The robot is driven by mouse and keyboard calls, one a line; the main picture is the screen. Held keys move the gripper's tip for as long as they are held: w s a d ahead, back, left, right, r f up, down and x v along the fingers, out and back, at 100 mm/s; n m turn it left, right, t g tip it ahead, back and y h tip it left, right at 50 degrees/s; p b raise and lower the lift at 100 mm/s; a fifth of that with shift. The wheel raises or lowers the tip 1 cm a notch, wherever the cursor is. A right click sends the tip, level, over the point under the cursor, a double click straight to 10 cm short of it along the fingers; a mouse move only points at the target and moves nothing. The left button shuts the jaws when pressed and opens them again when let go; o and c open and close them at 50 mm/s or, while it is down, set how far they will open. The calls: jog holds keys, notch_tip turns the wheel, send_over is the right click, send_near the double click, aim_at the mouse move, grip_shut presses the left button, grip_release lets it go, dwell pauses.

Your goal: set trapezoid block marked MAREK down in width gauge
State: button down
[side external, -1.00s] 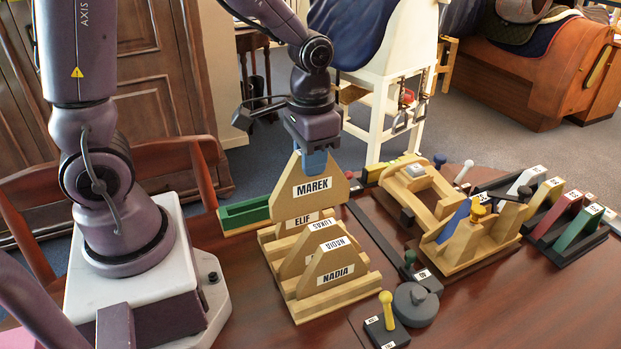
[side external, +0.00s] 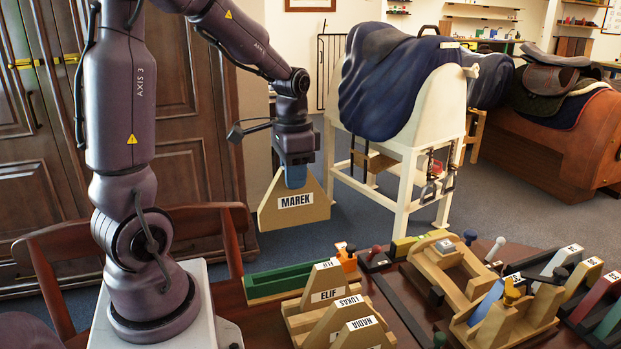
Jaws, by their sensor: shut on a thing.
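The MAREK block (side external: 295,200) is a pale wooden trapezoid with a white name label. It hangs upright in the air, wide side down, behind and above the rack. My gripper (side external: 295,178) is shut on its narrow top, with blue showing at the grip. The gripper points straight down. The wooden fixture at the right looks like the width gauge (side external: 528,312). It has wooden uprights, a blue part and a yellow knob. The block is well to its left, apart from it. The lower edge of the picture cuts off part of the fixture.
The stepped wooden rack holds blocks ELIF (side external: 327,287), LUKAS (side external: 345,313) and NADIA (side external: 362,335). A green tray (side external: 290,279) lies behind it. Coloured sloped blocks (side external: 590,295) stand at the far right. A saddle (side external: 395,85) sits on a white stand behind the table.

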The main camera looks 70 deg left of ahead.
aim_at(295, 224)
jog(key=shift+d+f, duration=0.1)
jog(key=shift+f, duration=5.35)
jog(key=shift+f, duration=2.35)
jog(key=c, duration=0.6)
grip_release()
jog(key=shift+o, duration=0.2)
jog(key=shift+r, duration=0.1)
jog(key=shift+r, duration=2.4)
